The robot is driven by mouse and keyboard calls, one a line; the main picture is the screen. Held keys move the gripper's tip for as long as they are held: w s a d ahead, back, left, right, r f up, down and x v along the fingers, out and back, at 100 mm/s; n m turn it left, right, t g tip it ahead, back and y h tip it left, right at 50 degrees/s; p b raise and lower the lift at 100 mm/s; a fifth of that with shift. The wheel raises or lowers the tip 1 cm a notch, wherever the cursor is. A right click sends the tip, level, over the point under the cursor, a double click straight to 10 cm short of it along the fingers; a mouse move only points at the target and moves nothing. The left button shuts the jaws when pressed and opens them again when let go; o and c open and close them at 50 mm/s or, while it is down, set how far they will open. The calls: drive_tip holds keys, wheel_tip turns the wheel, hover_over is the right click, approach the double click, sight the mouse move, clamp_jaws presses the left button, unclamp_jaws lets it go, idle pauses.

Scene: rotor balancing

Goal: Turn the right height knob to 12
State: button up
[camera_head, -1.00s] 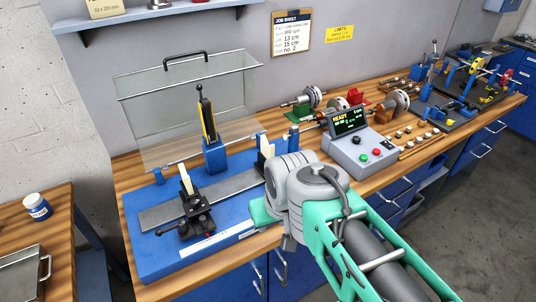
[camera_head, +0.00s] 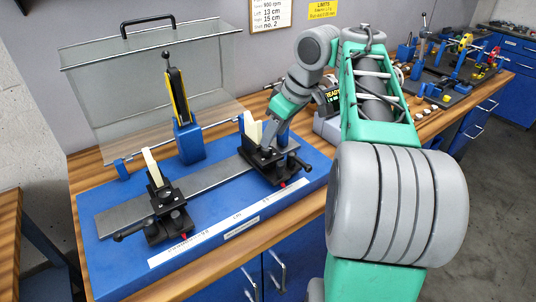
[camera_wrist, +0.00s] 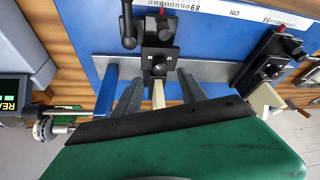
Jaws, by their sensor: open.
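The right pedestal (camera_head: 265,163) is a black block on the grey rail, with a cream upright piece (camera_head: 252,128) and a black lever (camera_head: 298,163) on its right. In the wrist view the pedestal (camera_wrist: 158,60) is at the top middle, with its lever (camera_wrist: 128,25) to the left. I cannot make out a height-knob reading. My gripper (camera_wrist: 160,88) is open above the pedestal, with its grey fingers either side of the cream piece (camera_wrist: 158,95). In the head view my gripper (camera_head: 272,136) is behind and right of the cream piece; contact cannot be judged.
The left pedestal (camera_head: 158,205) stands on the same rail (camera_head: 215,184), on a blue base (camera_head: 122,270) with a white scale in front. A blue post (camera_head: 188,140) with a yellow-black indicator and a clear guard (camera_head: 110,110) are behind. A READY display (camera_head: 333,98) is partly hidden by my arm.

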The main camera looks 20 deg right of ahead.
sight(267, 151)
drive_tip(key=b+x, duration=0.2)
drive_tip(key=x, duration=0.3)
drive_tip(key=shift+w+a+f, duration=0.1)
drive_tip(key=shift+c, duration=0.2)
clamp_jaws()
